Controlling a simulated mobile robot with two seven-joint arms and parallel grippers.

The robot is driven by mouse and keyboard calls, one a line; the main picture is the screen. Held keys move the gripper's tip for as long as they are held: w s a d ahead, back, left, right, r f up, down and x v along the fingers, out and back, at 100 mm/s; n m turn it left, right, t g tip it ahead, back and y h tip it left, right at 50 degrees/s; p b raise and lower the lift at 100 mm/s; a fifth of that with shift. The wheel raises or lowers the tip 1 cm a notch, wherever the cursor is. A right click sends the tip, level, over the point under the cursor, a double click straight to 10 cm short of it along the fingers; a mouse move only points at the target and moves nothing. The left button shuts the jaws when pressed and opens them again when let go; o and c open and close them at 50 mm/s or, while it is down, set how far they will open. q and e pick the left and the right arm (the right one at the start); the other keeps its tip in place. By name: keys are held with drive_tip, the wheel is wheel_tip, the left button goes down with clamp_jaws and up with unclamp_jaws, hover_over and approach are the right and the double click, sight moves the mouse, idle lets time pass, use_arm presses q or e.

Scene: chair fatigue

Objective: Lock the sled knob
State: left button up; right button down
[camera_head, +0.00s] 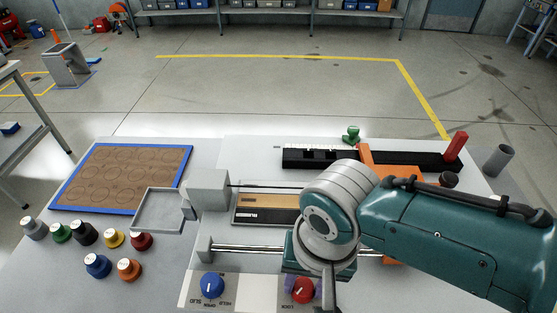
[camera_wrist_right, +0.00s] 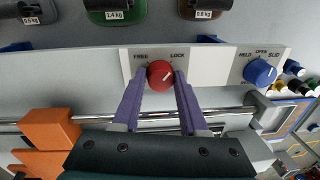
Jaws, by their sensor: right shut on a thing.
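The red sled knob (camera_head: 303,290) sits on the white front panel (camera_head: 250,292), which carries FREE and LOCK labels. In the right wrist view the red knob (camera_wrist_right: 159,72) is at the centre, and its white mark slants up and right, toward the LOCK side. My right gripper (camera_wrist_right: 161,86) has its purple fingers on either side of the knob, shut on it. In the head view the right gripper (camera_head: 304,284) is partly hidden under its wrist. My left gripper is not in view.
Metal rails (camera_head: 240,247) and an orange part (camera_head: 366,158) lie behind. Several coloured weights (camera_head: 97,265) and a blue-edged brown board (camera_head: 122,176) are at the left.

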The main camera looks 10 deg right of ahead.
sight(310, 288)
drive_tip(key=shift+m, duration=0.6)
drive_tip(key=shift+c, duration=2.2)
unclamp_jaws()
drive_tip(key=shift+r+p, duration=0.3)
drive_tip(key=shift+p, duration=0.1)
wheel_tip(310, 288, up, 9)
drive_tip(key=p, duration=0.2)
drive_tip(key=shift+s+d+r, duration=0.15)
drive_tip(key=shift+d, duration=0.2)
